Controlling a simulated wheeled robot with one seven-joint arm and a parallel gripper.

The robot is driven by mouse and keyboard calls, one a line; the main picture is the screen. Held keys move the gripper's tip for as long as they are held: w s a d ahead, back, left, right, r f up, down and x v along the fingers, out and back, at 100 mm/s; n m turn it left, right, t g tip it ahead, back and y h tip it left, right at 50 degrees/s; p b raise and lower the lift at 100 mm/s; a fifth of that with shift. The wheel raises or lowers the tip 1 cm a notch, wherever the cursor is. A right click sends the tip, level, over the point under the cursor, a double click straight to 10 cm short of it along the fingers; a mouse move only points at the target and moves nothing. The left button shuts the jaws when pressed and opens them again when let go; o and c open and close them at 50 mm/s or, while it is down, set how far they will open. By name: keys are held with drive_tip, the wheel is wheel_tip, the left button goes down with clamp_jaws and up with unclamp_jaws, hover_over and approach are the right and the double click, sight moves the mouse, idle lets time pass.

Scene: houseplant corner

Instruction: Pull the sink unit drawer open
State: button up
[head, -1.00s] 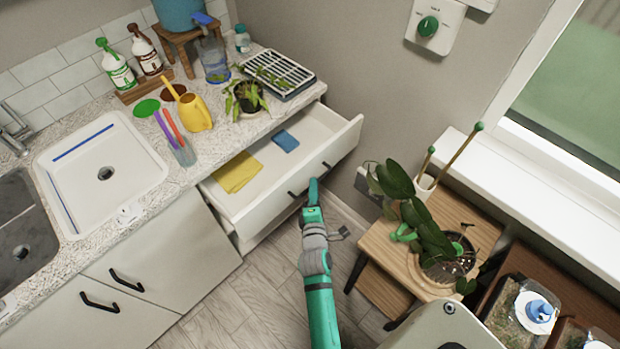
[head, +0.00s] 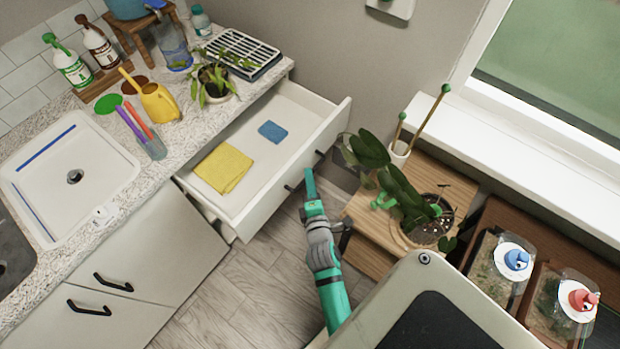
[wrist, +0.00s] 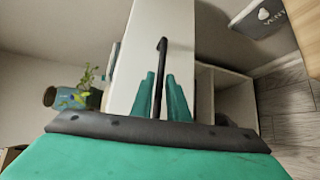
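The sink unit drawer (head: 290,172) stands well out from under the counter. Its inside shows, with a yellow cloth (head: 223,168) and a blue sponge (head: 271,131) lying in it. The dark bar handle (head: 291,187) is on the white drawer front. My gripper (head: 309,178) is at the middle of this handle and covers part of it. In the wrist view the handle (wrist: 161,55) runs between the two teal fingers of my gripper (wrist: 160,90), which look shut on it. The exact finger contact is hard to see.
A wooden stool (head: 375,228) with a leafy plant (head: 395,180) stands close to the right of my gripper and the drawer's end. Bare floor (head: 235,290) shows below the drawer.

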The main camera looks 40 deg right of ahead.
drive_tip(key=shift+o, duration=0.9)
drive_tip(key=v, duration=1)
drive_tip(key=shift+s+a, duration=0.25)
drive_tip(key=shift+a, duration=0.05)
drive_tip(key=s+a+r+m+y, duration=0.2)
drive_tip(key=s+a+m+y, duration=0.1)
drive_tip(key=a, duration=0.6)
drive_tip(key=s+a+r+m+t+y, duration=0.1)
drive_tip(key=s+a+r+m+y, duration=0.2)
drive_tip(key=a, duration=0.6)
drive_tip(key=s+a+r+m+t+y, duration=0.1)
drive_tip(key=s+a+r+m+y, duration=0.1)
drive_tip(key=s+a+m, duration=0.4)
drive_tip(key=s+a+y, duration=0.1)
drive_tip(key=a, duration=0.2)
drive_tip(key=shift+s+a+r+y, duration=0.3)
drive_tip(key=shift+s+a+r, duration=0.05)
drive_tip(key=shift+a, duration=0.05)
